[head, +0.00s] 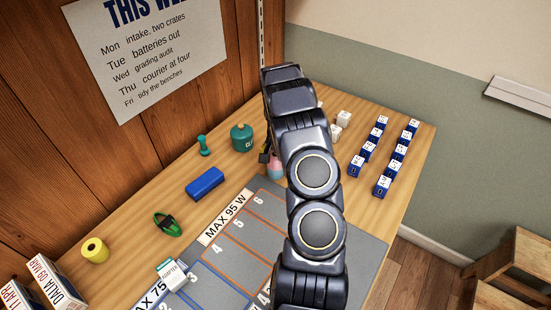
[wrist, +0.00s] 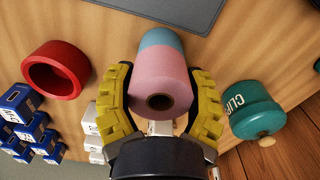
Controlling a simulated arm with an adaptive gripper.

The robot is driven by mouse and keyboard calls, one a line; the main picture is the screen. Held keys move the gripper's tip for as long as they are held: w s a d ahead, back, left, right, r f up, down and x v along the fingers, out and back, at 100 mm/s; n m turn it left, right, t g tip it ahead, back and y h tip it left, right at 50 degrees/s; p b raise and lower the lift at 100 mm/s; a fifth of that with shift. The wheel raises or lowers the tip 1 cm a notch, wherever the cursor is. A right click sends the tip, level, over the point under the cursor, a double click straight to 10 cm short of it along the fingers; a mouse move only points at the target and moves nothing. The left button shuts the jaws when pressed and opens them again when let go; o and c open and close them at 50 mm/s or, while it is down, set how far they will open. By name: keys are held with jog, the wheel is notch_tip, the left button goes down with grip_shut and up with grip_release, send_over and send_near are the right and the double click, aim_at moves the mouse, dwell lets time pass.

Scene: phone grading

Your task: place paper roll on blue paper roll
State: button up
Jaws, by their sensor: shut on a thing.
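My gripper (wrist: 163,106) has its yellow fingers on both sides of a pink paper roll (wrist: 161,80), shut on it. The pink roll's hollow end faces the wrist camera. A light blue paper roll (wrist: 160,39) shows just beyond the pink one in the wrist view, in line with it and seeming to meet its far end. I cannot tell whether the pink roll's weight rests on it. In the head view the pink roll (head: 276,170) shows partly beside my arm, which hides most of the gripper.
A teal clips jar (wrist: 257,110) and a red ring (wrist: 57,70) flank the gripper. White boxes (head: 341,122) and rows of blue-and-white boxes (head: 384,185) stand to the right. A blue block (head: 205,184) and the grey numbered mat (head: 222,262) lie nearer.

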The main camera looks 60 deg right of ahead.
jog(key=o, duration=1.2)
jog(key=shift+c, duration=0.2)
